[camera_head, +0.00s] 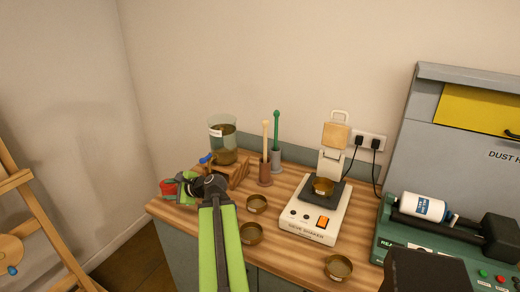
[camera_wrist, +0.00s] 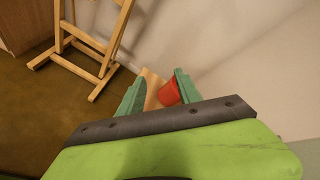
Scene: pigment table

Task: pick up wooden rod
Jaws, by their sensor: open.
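The wooden rod (camera_head: 265,135) is pale with a rounded top. It stands upright in a brown holder (camera_head: 265,174) near the back of the wooden table, left of a green rod (camera_head: 276,128) in a grey holder (camera_head: 275,159). My gripper (camera_head: 176,189) is over the table's left corner, well left of the wooden rod and apart from it. In the wrist view my gripper (camera_wrist: 160,74) is open, with a red cup (camera_wrist: 169,93) showing between and beyond its fingers. The wooden rod is not in the wrist view.
A glass jar (camera_head: 222,141) on a wooden stand is between my gripper and the rods. Several small brass bowls (camera_head: 257,204) are on the table. A white shaker (camera_head: 312,217) stands right of the rods. A wooden easel (camera_head: 36,218) is at far left.

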